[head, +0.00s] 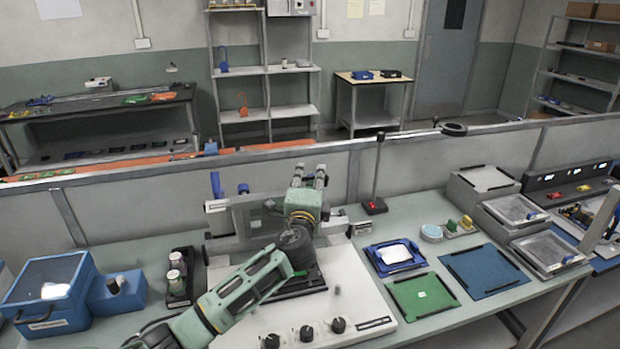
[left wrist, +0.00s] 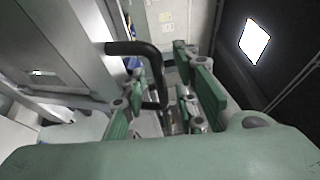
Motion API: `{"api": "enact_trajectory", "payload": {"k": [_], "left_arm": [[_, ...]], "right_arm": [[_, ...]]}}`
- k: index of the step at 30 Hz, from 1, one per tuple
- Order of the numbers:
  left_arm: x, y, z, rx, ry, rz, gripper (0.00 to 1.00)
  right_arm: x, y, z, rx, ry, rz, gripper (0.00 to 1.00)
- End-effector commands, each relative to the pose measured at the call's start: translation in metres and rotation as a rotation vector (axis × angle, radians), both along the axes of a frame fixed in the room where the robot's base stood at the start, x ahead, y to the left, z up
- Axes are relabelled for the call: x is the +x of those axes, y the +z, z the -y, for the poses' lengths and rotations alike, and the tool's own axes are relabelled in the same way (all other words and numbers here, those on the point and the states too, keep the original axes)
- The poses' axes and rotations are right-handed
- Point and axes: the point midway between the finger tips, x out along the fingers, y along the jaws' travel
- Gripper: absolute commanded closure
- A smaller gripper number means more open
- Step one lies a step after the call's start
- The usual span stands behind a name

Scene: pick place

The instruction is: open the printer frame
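The printer (head: 355,290) stands on the bench, with a white base, knobs at its front and a dark bed (head: 312,280). Its grey printer frame (head: 240,218) stands up at the back of the base, partly hidden by my left arm. My left gripper (head: 309,172) points away at the frame, its two fingers apart. In the left wrist view, a black bar handle (left wrist: 148,52) runs down between the open fingers (left wrist: 172,95). Whether either finger touches the handle I cannot tell. My right gripper is not in view.
Left of the printer are a small bottle rack (head: 180,280) and a blue box (head: 50,290). To the right are a blue tray (head: 395,257), a green mat (head: 422,296), a blue mat (head: 485,272) and a lamp-like stand (head: 376,205). A low partition (head: 410,165) runs behind.

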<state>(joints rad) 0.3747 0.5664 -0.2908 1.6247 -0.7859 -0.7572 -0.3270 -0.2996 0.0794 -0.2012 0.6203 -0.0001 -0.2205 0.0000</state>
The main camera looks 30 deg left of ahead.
Motion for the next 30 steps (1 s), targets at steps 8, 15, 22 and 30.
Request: {"api": "enact_trajectory", "payload": {"k": [8, 15, 22, 30], "left_arm": [[-0.0002, -0.0004, 0.0002, -0.001, 0.0, 0.0, 0.86], [-0.0004, -0.0006, 0.0003, 0.0, 0.0, -0.001, 1.0], [-0.0005, -0.0012, 0.0002, 0.0, 0.0, -0.002, 1.0], [-0.0015, -0.0053, 0.0019, 0.006, -0.001, 0.0, 1.0]], "right_arm": [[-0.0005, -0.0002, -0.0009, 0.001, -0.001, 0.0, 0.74], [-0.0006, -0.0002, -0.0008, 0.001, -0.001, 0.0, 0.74], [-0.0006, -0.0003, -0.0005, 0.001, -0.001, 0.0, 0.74], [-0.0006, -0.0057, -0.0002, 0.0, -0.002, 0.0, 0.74]]}}
